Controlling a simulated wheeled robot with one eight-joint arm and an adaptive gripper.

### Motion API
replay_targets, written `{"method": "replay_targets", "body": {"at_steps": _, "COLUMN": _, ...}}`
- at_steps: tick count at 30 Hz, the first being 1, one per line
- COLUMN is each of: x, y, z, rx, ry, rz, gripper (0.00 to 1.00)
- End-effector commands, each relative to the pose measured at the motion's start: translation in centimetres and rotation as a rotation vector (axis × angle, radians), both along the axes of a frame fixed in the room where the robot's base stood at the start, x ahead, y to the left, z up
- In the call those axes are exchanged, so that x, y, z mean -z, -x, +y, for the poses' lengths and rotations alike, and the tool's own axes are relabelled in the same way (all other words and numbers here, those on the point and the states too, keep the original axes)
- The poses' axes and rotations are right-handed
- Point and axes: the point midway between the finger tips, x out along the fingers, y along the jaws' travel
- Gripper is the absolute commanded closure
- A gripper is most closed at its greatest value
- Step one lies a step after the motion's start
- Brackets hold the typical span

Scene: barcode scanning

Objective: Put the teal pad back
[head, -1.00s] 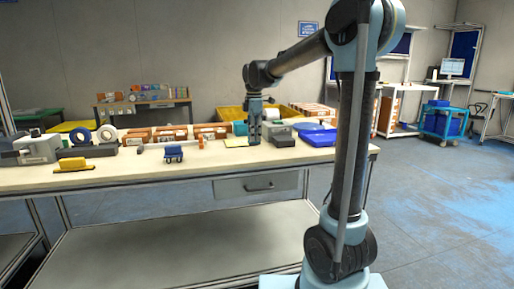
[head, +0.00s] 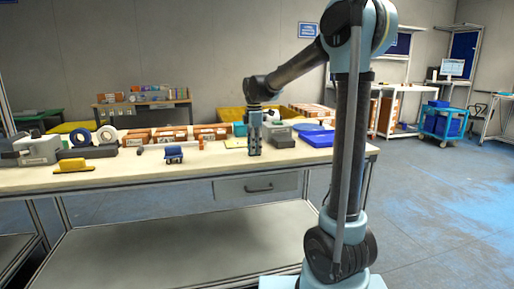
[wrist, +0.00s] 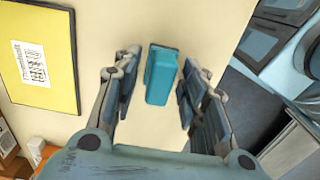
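The teal pad (wrist: 161,75) shows in the wrist view as a small upright-looking teal block over the pale table top. It lies between the fingers of my gripper (wrist: 157,85), which are apart with narrow gaps at its sides. I see no clear contact. In the head view my gripper (head: 254,154) points down low at the table top, right of centre. The pad cannot be made out there, hidden by or merged with the fingers.
A flat yellow item (wrist: 40,58) with a white barcode label lies left in the wrist view. Boxes line the back.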

Motion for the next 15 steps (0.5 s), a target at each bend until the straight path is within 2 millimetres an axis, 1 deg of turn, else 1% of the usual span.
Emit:
{"method": "replay_targets", "body": {"at_steps": 8, "x": -0.2, "y": 0.0, "z": 0.0, "rx": 0.000, "ry": 0.000, "rz": 0.000, "gripper": 0.60}}
{"method": "replay_targets", "body": {"at_steps": 11, "x": -0.9, "y": 0.0, "z": 0.0, "rx": 0.000, "ry": 0.000, "rz": 0.000, "gripper": 0.60}}
{"method": "replay_targets", "body": {"at_steps": 15, "x": -2.9, "y": 0.0, "z": 0.0, "rx": 0.000, "ry": 0.000, "rz": 0.000, "gripper": 0.60}}
